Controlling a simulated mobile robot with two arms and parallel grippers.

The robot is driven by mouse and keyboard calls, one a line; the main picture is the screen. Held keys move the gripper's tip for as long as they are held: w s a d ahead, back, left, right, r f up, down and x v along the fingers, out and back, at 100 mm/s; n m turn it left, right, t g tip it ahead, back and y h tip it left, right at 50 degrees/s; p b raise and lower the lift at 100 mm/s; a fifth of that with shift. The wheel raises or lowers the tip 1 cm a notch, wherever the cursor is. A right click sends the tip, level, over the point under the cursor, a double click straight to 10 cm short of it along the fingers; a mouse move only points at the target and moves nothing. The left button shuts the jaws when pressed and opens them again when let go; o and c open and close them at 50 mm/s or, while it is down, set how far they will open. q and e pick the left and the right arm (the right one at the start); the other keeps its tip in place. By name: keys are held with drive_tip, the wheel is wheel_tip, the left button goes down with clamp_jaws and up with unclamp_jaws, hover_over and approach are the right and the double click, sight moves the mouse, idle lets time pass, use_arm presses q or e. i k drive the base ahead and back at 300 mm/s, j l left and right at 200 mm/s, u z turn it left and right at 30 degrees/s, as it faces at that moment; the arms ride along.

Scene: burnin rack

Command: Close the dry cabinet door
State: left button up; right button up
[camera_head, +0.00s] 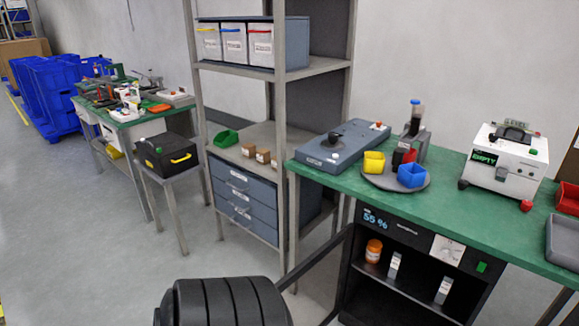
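The dry cabinet (408,232) is a black box under the green-topped bench at the lower right, with a display reading 55 %. Its door (322,258) stands open, swung out from the cabinet's left side toward me. Only the door's dark upper edge and part of its panel show; its lower part runs out of the picture. Inside, an orange jar (373,251) and two pale boxes (394,265) stand on a shelf. Neither of my grippers is in view.
The green bench (460,205) above holds a blue-grey device (342,143), a round tray (376,180) with small bins, and a white tester (503,160). A grey shelf rack (283,120) with drawers (243,200) stands left of the cabinet. Open floor (110,260) lies at left.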

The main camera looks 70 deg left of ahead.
sight(346, 234)
drive_tip(key=k+j, duration=0.1)
drive_tip(key=j, duration=0.35)
drive_tip(key=k+j, duration=0.1)
drive_tip(key=j, duration=0.3)
drive_tip(key=k+j, duration=0.1)
drive_tip(key=j, duration=0.35)
drive_tip(key=k+j, duration=0.1)
drive_tip(key=j, duration=0.35)
drive_tip(key=k+j, duration=0.1)
drive_tip(key=j, duration=0.35)
drive_tip(key=k+j, duration=0.1)
drive_tip(key=j, duration=0.3)
drive_tip(key=k+j, duration=0.15)
drive_tip(key=j, duration=0.3)
